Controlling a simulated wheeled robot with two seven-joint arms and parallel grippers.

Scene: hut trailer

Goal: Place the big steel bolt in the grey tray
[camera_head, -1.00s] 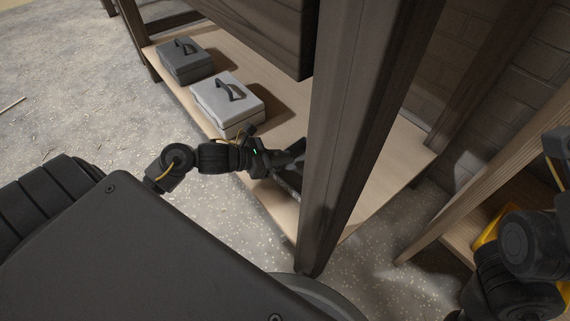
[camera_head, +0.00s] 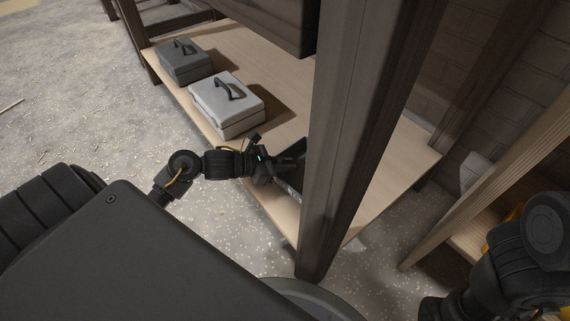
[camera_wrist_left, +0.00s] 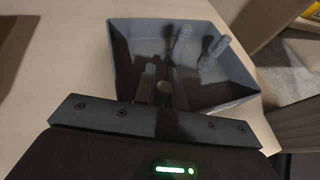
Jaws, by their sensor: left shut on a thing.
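The grey tray (camera_wrist_left: 122,50) is open-topped and stands on the wooden shelf in the left wrist view. Two grey threaded bolts, one (camera_wrist_left: 183,40) beside the other (camera_wrist_left: 214,52), stick up tilted inside it. My left gripper (camera_wrist_left: 164,82) is over the tray's near side, shut on a steel bolt whose round end (camera_wrist_left: 163,89) shows between the fingers. The rest of that bolt is hidden, and I cannot tell whether it touches the tray. My right gripper is not clearly visible.
A thick wooden post (camera_head: 353,130) stands right beside my left gripper. A light grey toolbox (camera_head: 226,106) and a dark grey toolbox (camera_head: 184,62) stand on the shelf (camera_head: 390,178) to the left. Another wooden shelf unit (camera_head: 480,200) is at the right.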

